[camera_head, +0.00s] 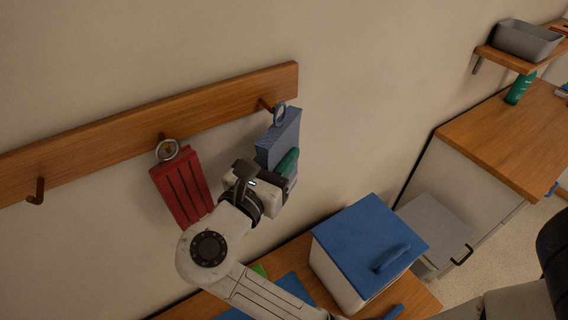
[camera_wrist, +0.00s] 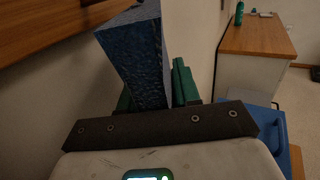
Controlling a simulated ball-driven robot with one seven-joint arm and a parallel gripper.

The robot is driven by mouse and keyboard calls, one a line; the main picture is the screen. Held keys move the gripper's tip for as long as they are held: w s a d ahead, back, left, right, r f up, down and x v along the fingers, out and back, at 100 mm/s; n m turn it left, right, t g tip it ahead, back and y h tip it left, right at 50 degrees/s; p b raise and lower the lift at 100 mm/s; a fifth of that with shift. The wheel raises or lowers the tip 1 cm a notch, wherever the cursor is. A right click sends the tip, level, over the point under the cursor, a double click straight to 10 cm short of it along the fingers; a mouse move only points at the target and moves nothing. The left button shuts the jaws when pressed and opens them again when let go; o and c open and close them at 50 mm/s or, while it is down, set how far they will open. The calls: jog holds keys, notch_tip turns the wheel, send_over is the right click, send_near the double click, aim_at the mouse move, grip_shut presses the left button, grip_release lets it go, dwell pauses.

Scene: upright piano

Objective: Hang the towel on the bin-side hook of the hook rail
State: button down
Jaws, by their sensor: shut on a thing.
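The towel (camera_head: 279,140) is a blue-grey slab with a ring at its top. My gripper (camera_head: 284,166) is shut on its lower part and holds it upright near the wall. In the wrist view the towel (camera_wrist: 143,58) stands between my green finger pads. The hook rail (camera_head: 110,133) is a wooden board on the wall with 3 hooks. The bin-side hook (camera_head: 264,103) is at its right end. The towel's ring is right beside this hook's tip; I cannot tell whether it is around it or only in front.
A red towel-like piece (camera_head: 182,188) hangs by a ring on the middle hook. The left hook (camera_head: 37,192) is bare. A white bin with a blue lid (camera_head: 370,236) stands below right. A wooden-topped cabinet (camera_head: 505,140) and a shelf with a grey tub (camera_head: 526,40) are farther right.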

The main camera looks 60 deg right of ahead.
jog(key=shift+w+d+f+b, duration=0.1)
jog(key=shift+w+d+f, duration=0.2)
jog(key=shift+w, duration=0.3)
jog(key=shift+w+d+f+b, duration=0.15)
jog(key=shift+w+f, duration=0.2)
jog(key=shift+w, duration=0.3)
jog(key=shift+w+d+f+b, duration=0.1)
jog(key=shift+w+d+f, duration=0.2)
jog(key=shift+w, duration=0.3)
jog(key=c, duration=0.9)
grip_release()
jog(key=shift+w+d+f, duration=0.1)
jog(key=shift+w+f, duration=0.05)
jog(key=shift+o, duration=1.2)
jog(key=shift+r, duration=0.2)
jog(key=shift+a, duration=0.2)
jog(key=s+a+b, duration=0.1)
jog(key=a+b, duration=0.1)
jog(key=a, duration=0.8)
jog(key=shift+s+a+f, duration=0.2)
jog(key=shift+s, duration=0.15)
